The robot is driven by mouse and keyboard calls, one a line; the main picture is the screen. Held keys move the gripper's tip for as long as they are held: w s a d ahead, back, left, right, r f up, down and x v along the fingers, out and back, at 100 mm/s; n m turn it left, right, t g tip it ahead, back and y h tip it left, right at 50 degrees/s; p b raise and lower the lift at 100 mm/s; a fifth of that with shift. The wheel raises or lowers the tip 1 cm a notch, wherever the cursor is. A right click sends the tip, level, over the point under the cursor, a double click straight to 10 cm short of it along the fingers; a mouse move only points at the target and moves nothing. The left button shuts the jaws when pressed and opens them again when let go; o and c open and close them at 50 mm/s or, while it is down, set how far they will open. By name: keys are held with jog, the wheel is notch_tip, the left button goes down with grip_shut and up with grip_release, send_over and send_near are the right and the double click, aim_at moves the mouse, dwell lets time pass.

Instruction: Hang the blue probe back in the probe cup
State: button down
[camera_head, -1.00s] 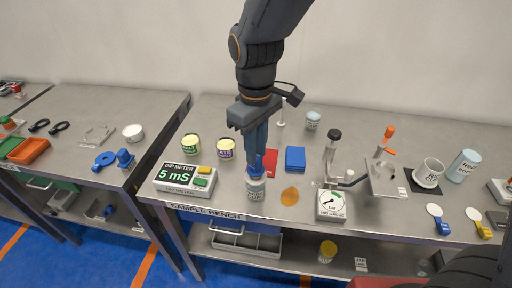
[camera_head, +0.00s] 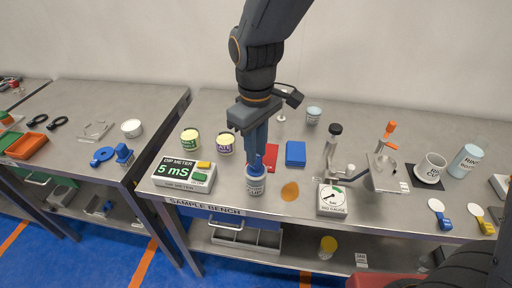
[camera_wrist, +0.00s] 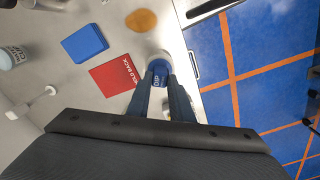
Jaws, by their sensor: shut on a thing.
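The blue probe (camera_head: 257,166) stands with its lower part in the white probe cup (camera_head: 256,186) at the front of the sample bench. My gripper (camera_head: 255,150) is above the cup, pointing down, and is shut on the top of the probe. In the wrist view the probe's blue top (camera_wrist: 157,72) shows between my fingertips (camera_wrist: 160,84), with the cup's rim around it. The fingers hide part of the cup there. How deep the probe sits cannot be told. The dip meter (camera_head: 184,176), reading 5 mS, stands left of the cup.
A red card (camera_head: 272,152) and a blue block (camera_head: 295,153) lie behind and right of the cup. An orange disc (camera_head: 290,191) and a gauge (camera_head: 332,200) are to its right. The bench's front edge is close.

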jog(key=c, duration=1.5)
grip_release()
jog(key=shift+f, duration=0.1)
notch_tip(320, 180, up, 5)
jog(key=p, duration=0.4)
jog(key=shift+r+b, duration=0.9)
jog(key=shift+r, duration=3.05)
